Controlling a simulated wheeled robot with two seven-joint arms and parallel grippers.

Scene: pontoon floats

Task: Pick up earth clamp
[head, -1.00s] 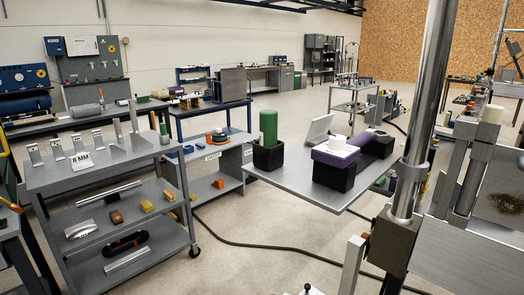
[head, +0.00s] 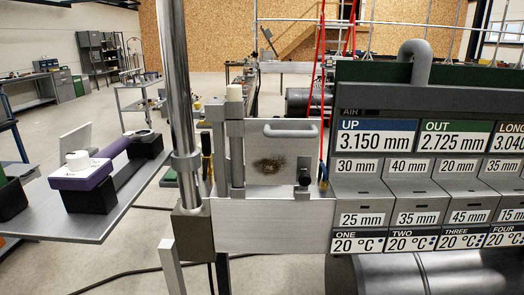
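I cannot pick out the earth clamp with certainty. A small dark clamp-like fitting (head: 304,181) stands at the right of a pale metal plate (head: 277,211), below a grey handle. It is too small to tell whether it is the earth clamp. A dark tool with a yellow part (head: 206,157) stands upright just right of the steel post. Neither of my grippers shows in the head view.
A steel post (head: 177,80) rises left of the plate. A grey shelf (head: 60,212) at left carries a purple block (head: 84,177). A large cabinet with size labels (head: 430,180) fills the right. Red lines (head: 321,90) hang behind. Open floor lies at left.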

